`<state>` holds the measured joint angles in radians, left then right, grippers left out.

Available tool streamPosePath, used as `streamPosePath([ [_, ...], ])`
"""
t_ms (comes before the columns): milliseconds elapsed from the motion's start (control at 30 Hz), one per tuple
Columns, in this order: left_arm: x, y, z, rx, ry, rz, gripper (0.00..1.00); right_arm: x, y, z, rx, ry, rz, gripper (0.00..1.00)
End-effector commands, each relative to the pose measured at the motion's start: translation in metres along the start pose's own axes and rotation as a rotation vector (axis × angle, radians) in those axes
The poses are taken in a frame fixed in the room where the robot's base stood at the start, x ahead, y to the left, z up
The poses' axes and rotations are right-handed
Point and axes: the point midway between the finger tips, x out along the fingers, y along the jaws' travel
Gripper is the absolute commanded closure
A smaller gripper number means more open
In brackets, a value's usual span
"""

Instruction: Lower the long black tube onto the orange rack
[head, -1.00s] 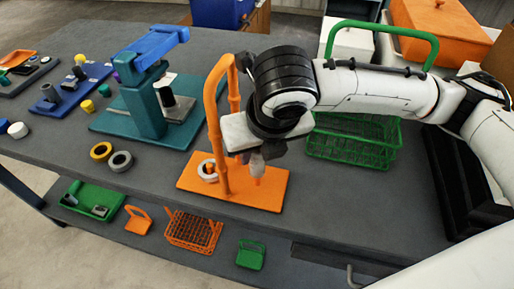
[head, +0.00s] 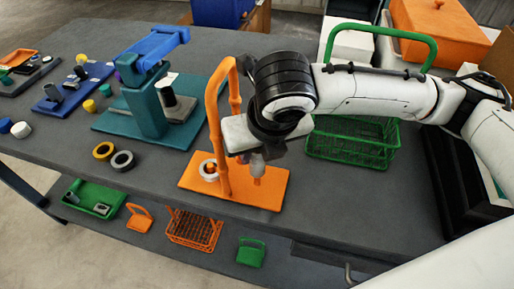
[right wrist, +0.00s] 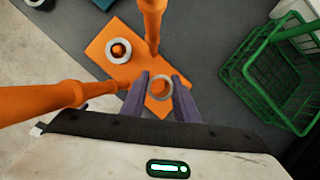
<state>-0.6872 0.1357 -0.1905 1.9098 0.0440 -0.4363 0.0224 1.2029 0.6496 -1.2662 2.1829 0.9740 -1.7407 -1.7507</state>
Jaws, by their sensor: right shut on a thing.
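The orange rack (head: 235,197) stands on the table, a flat base with an upright orange frame and pegs. My right gripper (head: 256,157) is over the right part of its base, beside the frame. In the right wrist view its two fingers (right wrist: 163,95) are shut on a tube (right wrist: 151,80) seen end-on as a pale grey ring, not clearly black. Orange shows through its bore. In the head view the fingers and wrist mostly hide the tube, and an orange peg tip shows just below. I cannot tell whether tube and peg touch. My left gripper is not in view.
A pale ring (head: 208,170) sits around a peg on the rack's left part. A green wire basket (head: 350,150) stands close right of my gripper.

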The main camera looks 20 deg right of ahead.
Motion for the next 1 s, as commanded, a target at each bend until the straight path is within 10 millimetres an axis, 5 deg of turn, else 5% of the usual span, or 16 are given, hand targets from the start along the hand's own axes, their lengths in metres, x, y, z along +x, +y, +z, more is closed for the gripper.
streamPosePath([
  [1000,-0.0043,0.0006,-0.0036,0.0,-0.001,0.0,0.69,0.0038,0.0002,-0.0016,0.0,-0.001,0.001,1.0],
])
